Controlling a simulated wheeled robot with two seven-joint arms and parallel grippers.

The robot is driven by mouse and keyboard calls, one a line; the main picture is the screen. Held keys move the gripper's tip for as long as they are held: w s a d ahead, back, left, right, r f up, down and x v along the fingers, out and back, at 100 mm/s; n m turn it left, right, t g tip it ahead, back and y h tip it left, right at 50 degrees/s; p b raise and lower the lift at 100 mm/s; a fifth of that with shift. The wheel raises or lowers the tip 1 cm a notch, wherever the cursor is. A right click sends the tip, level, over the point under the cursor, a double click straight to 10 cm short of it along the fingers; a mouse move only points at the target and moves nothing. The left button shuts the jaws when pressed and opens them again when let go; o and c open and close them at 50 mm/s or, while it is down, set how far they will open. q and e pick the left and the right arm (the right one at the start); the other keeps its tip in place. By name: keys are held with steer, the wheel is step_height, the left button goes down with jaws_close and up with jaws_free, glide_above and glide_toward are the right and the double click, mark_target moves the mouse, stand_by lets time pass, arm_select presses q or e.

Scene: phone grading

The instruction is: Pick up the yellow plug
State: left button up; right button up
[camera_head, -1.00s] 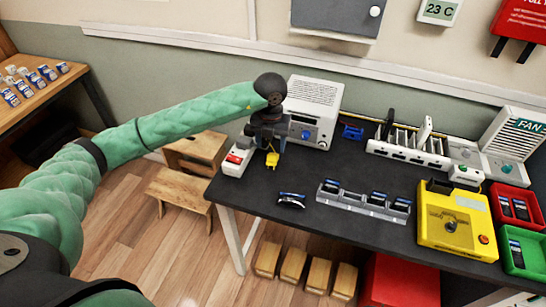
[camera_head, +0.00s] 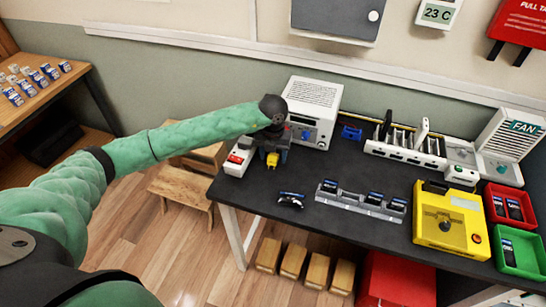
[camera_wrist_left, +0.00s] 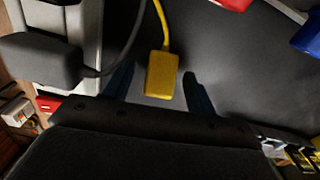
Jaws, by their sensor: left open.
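The yellow plug (camera_head: 272,160) shows at the near left part of the dark table, just below my left gripper (camera_head: 273,152). In the left wrist view the yellow plug (camera_wrist_left: 161,75) is a small block with a yellow cord running up from it. It lies between the two dark fingers of my left gripper (camera_wrist_left: 158,90), with a gap on each side. The gripper is open and points down. How far the fingertips are above the table is hard to tell. My right gripper is not in view.
A white power strip (camera_head: 238,159) with a red switch lies left of the plug. A white box device (camera_head: 313,104) stands behind. A dark plug with a black cord (camera_wrist_left: 40,60) sits on the strip.

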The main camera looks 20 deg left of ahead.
arm_select(q)
steer(key=shift+f, duration=0.1)
steer(key=c, duration=1.2)
